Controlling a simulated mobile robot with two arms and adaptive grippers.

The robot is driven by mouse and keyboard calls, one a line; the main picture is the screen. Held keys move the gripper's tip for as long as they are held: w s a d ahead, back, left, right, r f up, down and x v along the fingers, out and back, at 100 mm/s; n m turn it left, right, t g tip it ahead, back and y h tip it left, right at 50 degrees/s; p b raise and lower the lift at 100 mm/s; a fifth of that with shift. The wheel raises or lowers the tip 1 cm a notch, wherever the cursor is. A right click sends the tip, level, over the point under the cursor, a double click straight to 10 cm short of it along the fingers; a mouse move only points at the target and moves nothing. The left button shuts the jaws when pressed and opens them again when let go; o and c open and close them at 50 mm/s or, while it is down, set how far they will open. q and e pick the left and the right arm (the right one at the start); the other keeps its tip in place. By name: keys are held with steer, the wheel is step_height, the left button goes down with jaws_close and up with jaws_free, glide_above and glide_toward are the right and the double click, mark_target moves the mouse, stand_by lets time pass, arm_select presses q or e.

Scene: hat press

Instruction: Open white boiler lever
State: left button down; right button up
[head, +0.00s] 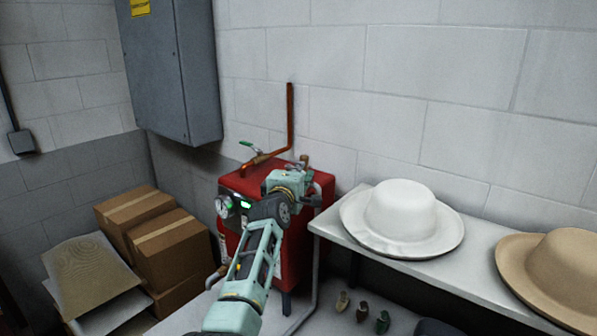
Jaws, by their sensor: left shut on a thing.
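The red boiler (290,255) stands against the wall in the middle of the head view, with a round gauge and a small green display on its front. My left arm reaches up across the boiler's front. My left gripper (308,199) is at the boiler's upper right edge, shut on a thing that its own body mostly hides. The white lever cannot be made out clearly behind it, so its angle cannot be told. A green-handled valve (248,145) sits on the copper pipe above the boiler, apart from the gripper. My right gripper is not in view.
A white shelf (480,283) to the right carries a white hat (402,212) and a tan hat (560,270). Cardboard boxes (170,250) are stacked left of the boiler. A grey wall cabinet (165,70) hangs above the boxes. A copper pipe (290,115) rises behind the boiler.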

arm_select(q)
steer(key=shift+r, duration=0.55)
steer(key=c, duration=1.9)
jaws_free()
steer(key=shift+o, duration=0.2)
steer(key=shift+w+f, duration=0.15)
steer(key=shift+f, duration=0.2)
